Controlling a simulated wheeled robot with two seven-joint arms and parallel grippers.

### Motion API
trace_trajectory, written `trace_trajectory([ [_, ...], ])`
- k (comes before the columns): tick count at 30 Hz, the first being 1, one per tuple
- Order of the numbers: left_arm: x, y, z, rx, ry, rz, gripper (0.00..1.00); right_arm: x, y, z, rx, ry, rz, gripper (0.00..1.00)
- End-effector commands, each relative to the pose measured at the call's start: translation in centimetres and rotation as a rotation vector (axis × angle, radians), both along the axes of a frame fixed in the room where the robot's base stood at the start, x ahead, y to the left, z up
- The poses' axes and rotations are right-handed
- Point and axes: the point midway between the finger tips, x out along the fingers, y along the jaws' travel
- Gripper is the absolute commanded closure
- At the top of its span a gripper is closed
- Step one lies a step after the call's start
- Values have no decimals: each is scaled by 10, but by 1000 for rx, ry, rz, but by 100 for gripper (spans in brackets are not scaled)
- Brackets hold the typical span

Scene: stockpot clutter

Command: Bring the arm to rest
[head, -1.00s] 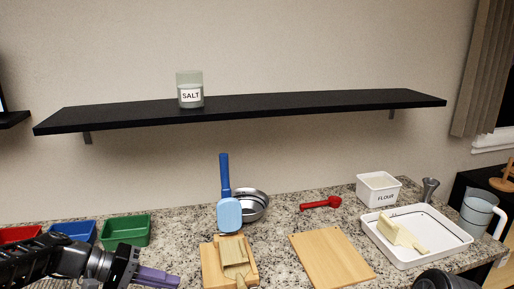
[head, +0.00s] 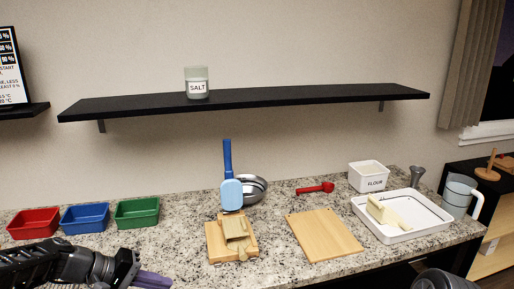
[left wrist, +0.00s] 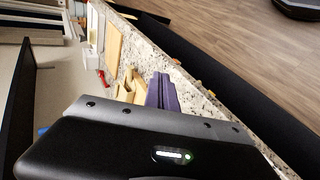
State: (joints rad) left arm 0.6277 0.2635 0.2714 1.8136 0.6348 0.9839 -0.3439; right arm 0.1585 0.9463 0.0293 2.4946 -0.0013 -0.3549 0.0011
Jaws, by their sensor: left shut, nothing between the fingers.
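My left gripper (head: 150,279) is at the bottom left of the head view, low at the counter's front edge. Its purple fingers are shut with nothing between them, and they also show in the left wrist view (left wrist: 162,92). It is apart from the wooden block stand and the bins. At the bottom right of the head view a dark rounded part shows, possibly my right arm; no right gripper fingers show.
The granite counter (head: 285,262) holds red (head: 34,224), blue (head: 85,218) and green (head: 137,212) bins, a wooden stand (head: 215,246), a cutting board (head: 325,236), a white tray (head: 412,232) and a flour box (head: 368,178). A black shelf (head: 300,95) with a salt jar (head: 197,84) hangs above.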

Motion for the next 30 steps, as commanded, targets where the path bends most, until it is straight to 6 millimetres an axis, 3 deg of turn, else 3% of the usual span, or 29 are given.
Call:
trace_trajectory([
  [8, 0, 24, -95, 189, 83, 169, 100, 0, 0, 0, 0, 1, 0, 55],
  [13, -26, 12, -189, 353, 135, 218, 100, -1, 0, 0, 0, 1, 0, 55],
  [15, -51, -9, -236, 429, 141, 196, 100, -1, 0, 0, 0, 1, 0, 55],
  [18, -99, -52, -289, 502, 122, 116, 100, -1, 0, 0, 0, 1, 0, 55],
  [21, -153, -95, -320, 525, 110, -1, 100, -1, 0, 0, 0, 1, 0, 55],
  [24, -203, -126, -336, 523, 126, -119, 100, 0, 0, 0, 0, 1, 0, 55],
  [27, -240, -144, -345, 515, 166, -209, 100, 0, 0, 0, 0, 1, 0, 55],
  [30, -259, -156, -351, 514, 183, -264, 100, 0, 0, 0, 0, 1, 0, 55],
])
